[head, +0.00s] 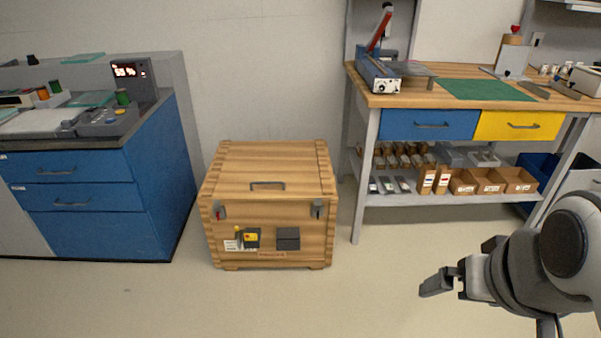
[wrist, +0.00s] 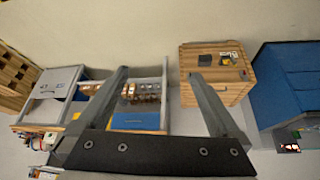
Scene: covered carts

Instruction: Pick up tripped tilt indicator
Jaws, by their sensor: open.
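A wooden crate (head: 265,180) stands on the floor left of centre. On its front is a small dark device with a yellow part (head: 251,237), which looks like a tilt indicator; its markings are too small to read. A plain dark grey block (head: 288,239) sits to its right on the same face. In the wrist view the crate (wrist: 215,92) appears upside down, with the yellow-marked device (wrist: 228,58) and the dark block (wrist: 205,60) near its top. My gripper (head: 440,280) is open and empty, well to the right of the crate.
A blue cabinet (head: 150,190) stands left of the crate. A workbench (head: 420,97) with blue and yellow drawers and a shelf of small boxes (head: 490,181) stands right. The floor (head: 300,305) before the crate is clear.

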